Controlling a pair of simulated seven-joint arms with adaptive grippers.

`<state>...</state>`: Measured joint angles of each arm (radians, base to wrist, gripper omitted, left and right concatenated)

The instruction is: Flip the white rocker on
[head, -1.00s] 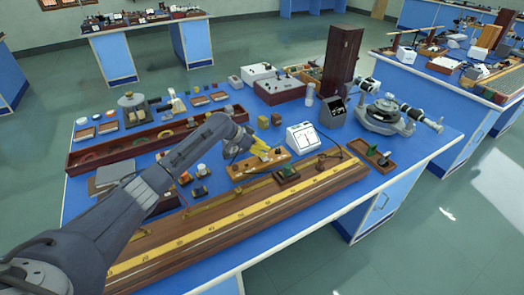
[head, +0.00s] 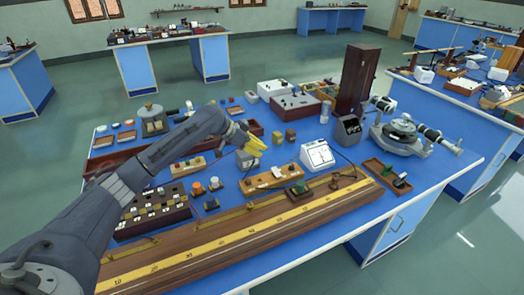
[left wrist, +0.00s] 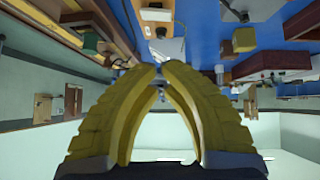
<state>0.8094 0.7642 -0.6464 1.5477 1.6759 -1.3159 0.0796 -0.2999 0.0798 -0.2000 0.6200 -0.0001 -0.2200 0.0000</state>
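I cannot make out a white rocker for certain in either view. A small wooden board (head: 270,180) with small fittings lies on the blue bench, just in front of my left gripper (head: 256,146) in the head view. The gripper's yellow fingers appear above the bench, behind the board's left part. In the left wrist view the yellow fingertips (left wrist: 160,67) arch together with almost no gap and hold nothing visible. A white sloped meter (head: 317,155) stands right of the gripper, and a dark grey box (head: 347,130) stands beyond it. My right gripper is out of view.
A long wooden rail with a yellow scale (head: 250,240) runs along the bench's front. A tall brown cabinet (head: 357,80) and a grey spectrometer (head: 402,133) stand at the right. Small brown blocks (head: 284,137) stand behind the gripper. Little bench surface is clear.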

